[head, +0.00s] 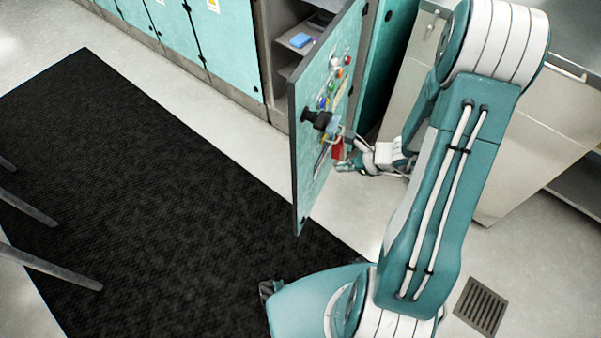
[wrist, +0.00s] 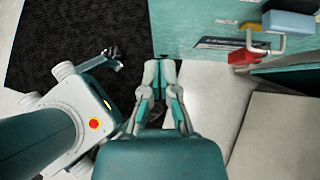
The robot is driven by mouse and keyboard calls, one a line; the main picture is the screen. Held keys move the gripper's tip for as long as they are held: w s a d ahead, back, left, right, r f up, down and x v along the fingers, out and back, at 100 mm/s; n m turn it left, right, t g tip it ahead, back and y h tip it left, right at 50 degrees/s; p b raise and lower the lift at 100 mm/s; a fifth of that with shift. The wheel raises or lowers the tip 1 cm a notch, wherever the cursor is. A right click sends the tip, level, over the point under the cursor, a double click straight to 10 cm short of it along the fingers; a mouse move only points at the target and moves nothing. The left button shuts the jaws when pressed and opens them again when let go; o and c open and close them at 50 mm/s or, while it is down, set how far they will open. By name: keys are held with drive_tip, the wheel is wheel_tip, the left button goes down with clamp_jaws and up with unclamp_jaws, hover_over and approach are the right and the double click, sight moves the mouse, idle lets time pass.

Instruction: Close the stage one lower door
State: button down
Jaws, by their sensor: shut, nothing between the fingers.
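The teal door (head: 311,178) stands swung wide open from its cabinet in the head view, edge toward the camera. Its face carries coloured buttons, a black knob (head: 318,119) and a red padlock (head: 338,149). My gripper (head: 343,168) is low beside this face, just below the padlock, with its fingers shut and empty. In the wrist view the fingertips (wrist: 160,63) meet close to the door's lower edge (wrist: 185,45), left of the padlock (wrist: 245,56). I cannot tell whether they touch the door.
An open cabinet bay (head: 285,35) holds a blue item (head: 300,40) on a shelf. Closed teal cabinets (head: 222,50) line the back. A black mat (head: 130,180) covers the floor at left. A beige cabinet (head: 520,150) stands behind my arm, and a floor drain (head: 481,306) lies at lower right.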

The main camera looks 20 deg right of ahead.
sight(300, 171)
drive_tip(key=shift+m, duration=0.6)
drive_tip(key=x, duration=1.3)
drive_tip(key=shift+w+a+r, duration=0.1)
drive_tip(key=shift+w+r, duration=0.05)
drive_tip(key=shift+w, duration=0.1)
drive_tip(key=shift+w+a, duration=0.25)
drive_tip(key=shift+a, duration=0.05)
